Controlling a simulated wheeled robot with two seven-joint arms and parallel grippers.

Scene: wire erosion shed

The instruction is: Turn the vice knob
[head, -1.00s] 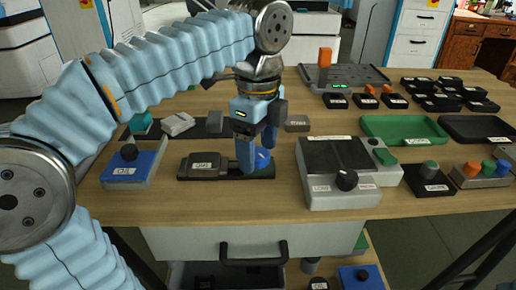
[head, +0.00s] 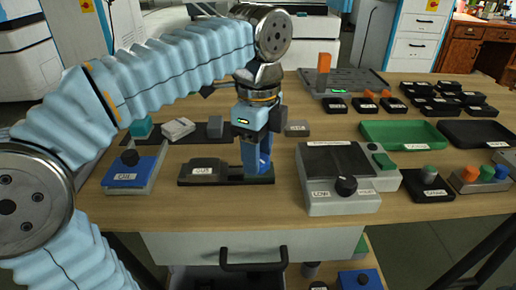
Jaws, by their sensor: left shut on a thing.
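The vice is a low dark unit (head: 207,169) with a white label, on a black base at the front middle of the table. My left gripper (head: 257,168) points down over the right end of that base. My right gripper is not in view.
A grey box with a dark top and a black knob (head: 346,185) stands close on the right. Green (head: 371,143) and black trays lie farther right. An open drawer (head: 230,268) is below the table edge.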

